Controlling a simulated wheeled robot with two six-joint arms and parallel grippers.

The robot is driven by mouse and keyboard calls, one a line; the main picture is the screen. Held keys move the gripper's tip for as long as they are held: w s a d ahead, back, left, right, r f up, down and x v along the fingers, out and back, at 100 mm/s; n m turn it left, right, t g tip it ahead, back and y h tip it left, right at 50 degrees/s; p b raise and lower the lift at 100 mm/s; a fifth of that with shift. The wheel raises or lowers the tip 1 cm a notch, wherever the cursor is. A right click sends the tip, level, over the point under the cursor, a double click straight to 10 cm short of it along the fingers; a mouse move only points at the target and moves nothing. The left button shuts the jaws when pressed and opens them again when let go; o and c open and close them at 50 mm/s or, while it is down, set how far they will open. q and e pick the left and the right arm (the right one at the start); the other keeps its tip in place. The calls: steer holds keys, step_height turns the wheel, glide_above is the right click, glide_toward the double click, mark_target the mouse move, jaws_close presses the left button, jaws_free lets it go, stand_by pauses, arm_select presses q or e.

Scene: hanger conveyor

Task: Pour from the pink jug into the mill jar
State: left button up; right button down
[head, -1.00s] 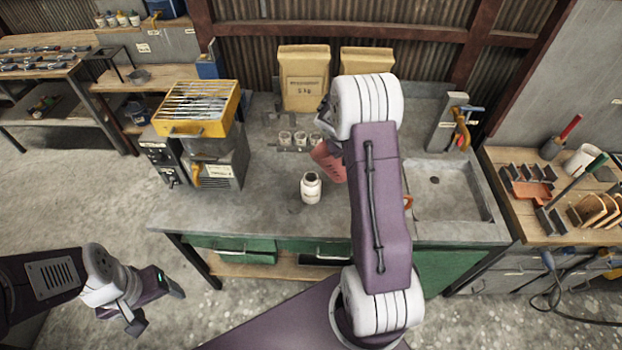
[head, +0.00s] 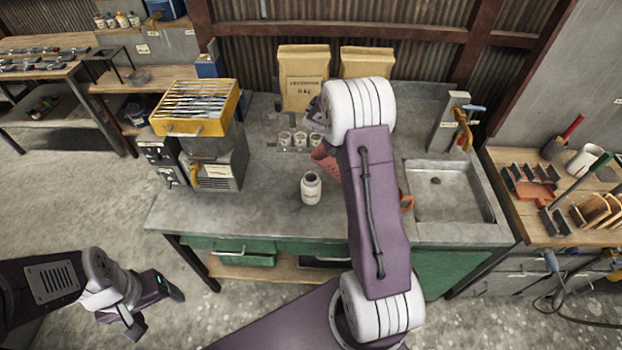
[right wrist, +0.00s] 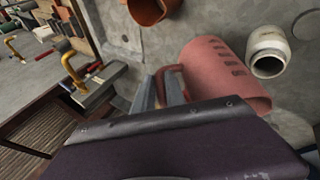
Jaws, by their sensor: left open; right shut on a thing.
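The pink jug (head: 325,158) shows only in part in the head view, behind my right arm. In the right wrist view the pink jug (right wrist: 228,75) has dark marks on its side, and my right gripper (right wrist: 168,88) is shut on its handle. The jug looks tilted; its contents are hidden. A white open-topped jar (head: 311,189), likely the mill jar, stands upright on the counter in front of the jug. The white jar (right wrist: 268,55) shows close beside the jug in the right wrist view. My left gripper (head: 158,309) is open and empty, low at the left, away from the counter.
An orange vessel (head: 407,200) stands right of my right arm, by the sink (head: 447,190). Several small cups (head: 300,139) and two paper sacks (head: 303,80) stand behind. A yellow rack (head: 197,107) sits on a machine at left. The counter's front left is clear.

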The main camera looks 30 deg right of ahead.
steer(key=shift+r, duration=0.1)
stand_by(0.3)
steer(key=shift+w+a+r+g+h+b, duration=0.1)
steer(key=shift+w+a+g+h+b, duration=0.15)
steer(key=shift+h+b, duration=0.3)
steer(key=shift+r, duration=0.15)
steer(key=shift+a+g+h+b, duration=0.15)
steer(key=shift+g+h+b, duration=0.15)
steer(key=shift+b, duration=0.25)
steer(key=shift+w+a+r+h, duration=0.15)
steer(key=shift+h, duration=0.1)
